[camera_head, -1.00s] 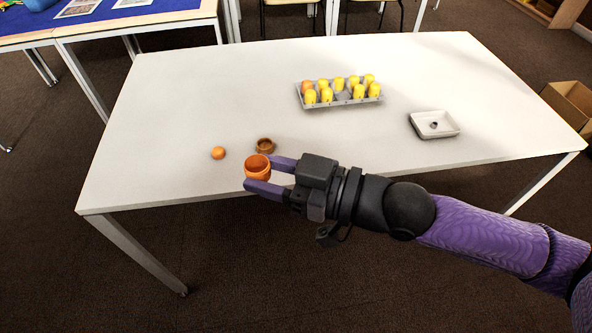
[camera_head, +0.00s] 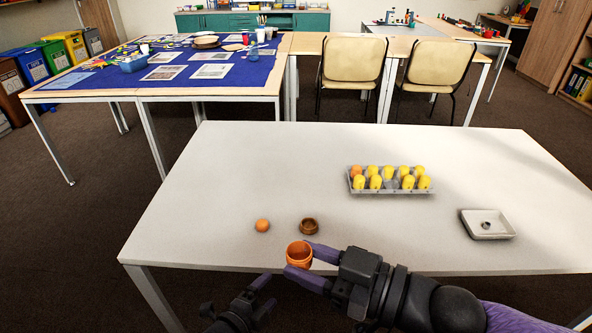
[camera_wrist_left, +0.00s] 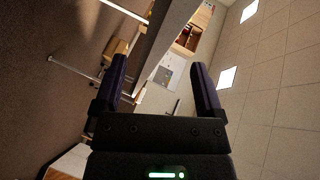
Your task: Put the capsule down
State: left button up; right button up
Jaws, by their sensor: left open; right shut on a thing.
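My right gripper (camera_head: 304,266) is shut on an orange, round, open-topped capsule (camera_head: 299,254) and holds it near the white table's front edge. The capsule's hollow mouth faces up, and I cannot tell whether it touches the table. My left gripper (camera_head: 266,293) is open and empty, low in the head view, below and left of the capsule. Its two dark purple fingers stand apart in the left wrist view (camera_wrist_left: 160,78), with nothing between them.
On the white table (camera_head: 210,190) are an orange ball-like piece (camera_head: 262,225) and a brown ring-like cup (camera_head: 309,227). A white tray (camera_head: 487,235) with a small dark thing stands right. The table's left is clear.

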pick_arm(q)
jog(key=w+d+r+m+g+h, duration=0.1)
jog(key=d+r+m+g+h, duration=0.4)
jog(key=r+m, duration=0.75)
jog(key=w+d+r+m+g+h, duration=0.1)
jog(key=d+r+m+g+h, duration=0.45)
jog(key=r+m, duration=0.7)
jog(key=s+d+r+m+g, duration=0.35)
jog(key=r+m+g, duration=0.2)
jog(key=m, duration=0.25)
notch_tip(320, 180, up, 8)
jog(key=m+t+y, duration=0.3)
jog(key=m+y, duration=1.5)
jog(key=m, duration=0.6)
send_over(299, 254)
jog(key=f, duration=0.7)
jog(key=s+f, duration=0.1)
jog(key=f, duration=0.3)
jog(key=shift+s+f, duration=0.1)
jog(key=shift+f, duration=0.2)
